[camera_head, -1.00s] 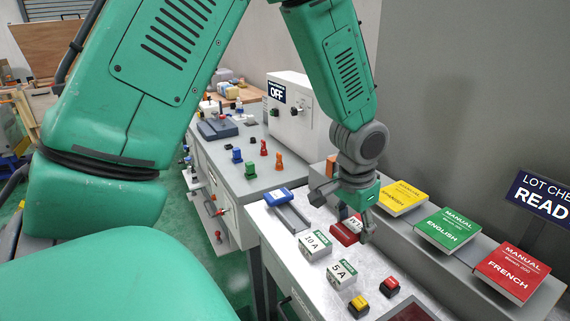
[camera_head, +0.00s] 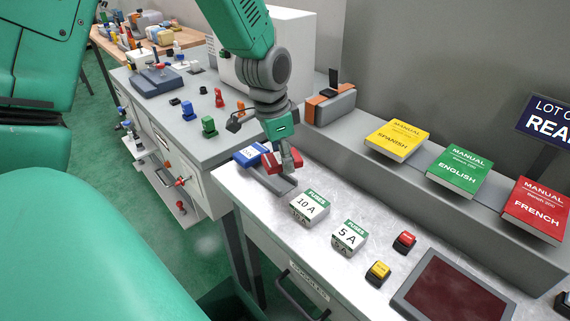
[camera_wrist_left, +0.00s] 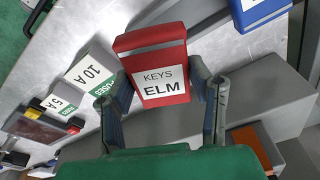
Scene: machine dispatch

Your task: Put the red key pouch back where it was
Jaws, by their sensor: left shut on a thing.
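The red key pouch (camera_head: 271,162) is in my left gripper (camera_head: 286,160), over the grey tray (camera_head: 285,186), right beside the blue pouch (camera_head: 248,154). In the left wrist view the red pouch (camera_wrist_left: 152,50) reads "KEYS ELM" and sits between the two fingers of the left gripper (camera_wrist_left: 163,92), which are shut on its sides. The blue pouch (camera_wrist_left: 258,12) also shows there, apart at the upper right. I cannot tell whether the red pouch touches the tray. My right gripper is not in view.
The 10 A fuse box (camera_head: 310,206) and 5 A fuse box (camera_head: 348,237) stand just right of the tray. Red and yellow switches (camera_head: 404,241) and a dark screen (camera_head: 452,290) lie farther right. Manuals (camera_head: 457,171) line the raised ledge behind. An orange-grey device (camera_head: 330,104) stands behind the gripper.

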